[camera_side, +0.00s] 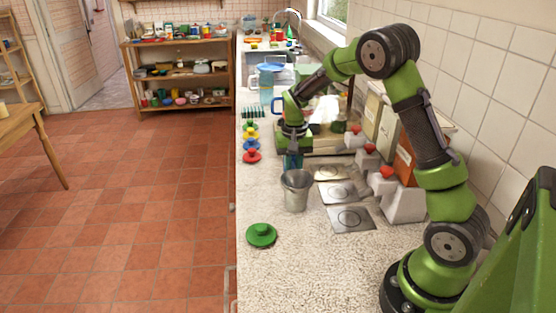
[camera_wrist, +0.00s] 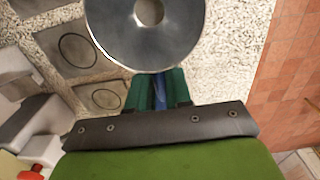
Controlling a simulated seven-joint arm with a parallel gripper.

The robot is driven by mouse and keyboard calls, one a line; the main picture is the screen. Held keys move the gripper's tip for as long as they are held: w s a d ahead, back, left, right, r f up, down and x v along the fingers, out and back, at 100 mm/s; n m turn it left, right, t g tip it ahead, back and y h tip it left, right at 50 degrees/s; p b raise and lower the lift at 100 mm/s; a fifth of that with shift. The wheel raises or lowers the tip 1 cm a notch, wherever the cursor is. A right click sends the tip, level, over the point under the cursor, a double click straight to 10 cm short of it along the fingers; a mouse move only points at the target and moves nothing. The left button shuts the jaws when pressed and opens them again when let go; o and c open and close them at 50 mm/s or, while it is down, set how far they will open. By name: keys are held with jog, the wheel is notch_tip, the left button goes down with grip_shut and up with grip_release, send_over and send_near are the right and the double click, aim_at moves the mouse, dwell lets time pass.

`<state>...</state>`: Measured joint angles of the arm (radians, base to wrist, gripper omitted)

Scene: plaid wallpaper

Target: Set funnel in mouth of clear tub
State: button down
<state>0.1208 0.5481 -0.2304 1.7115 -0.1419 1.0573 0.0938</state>
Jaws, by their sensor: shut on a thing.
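A grey metallic funnel (camera_wrist: 115,35) with a round hole in its middle fills the top of the wrist view. In the side view the grey, tapered piece (camera_side: 296,191) is directly below my gripper (camera_side: 292,161). My gripper, with teal fingers in the wrist view (camera_wrist: 160,91), is shut on a narrow blue part at the funnel's rim. The funnel looks upright, wide end up. I cannot make out a separate clear tub under it, and whether its lower end touches anything is hidden. A pale see-through shape (camera_side: 325,112) shows behind my wrist; I cannot tell what it is.
Flat plates with circle outlines (camera_side: 350,219) lie right of the funnel, beside grey blocks with red knobs (camera_side: 402,199). A green knobbed lid (camera_side: 262,235) lies in front. Small coloured knobbed pieces (camera_side: 251,143) and a blue jug (camera_side: 266,86) stand behind.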

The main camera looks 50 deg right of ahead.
jog(key=shift+f, duration=0.15)
jog(key=c, duration=1)
grip_release()
jog(key=shift+o, duration=0.2)
notch_tip(320, 180, up, 17)
jog(key=s+a+r+n+t+y, duration=0.1)
jog(key=s+a+n+t, duration=0.4)
jog(key=s+a, duration=1.1)
jog(key=shift+s+a+r+t+y, duration=0.15)
jog(key=shift+s+t+y, duration=0.35)
jog(key=shift+s+t, duration=0.7)
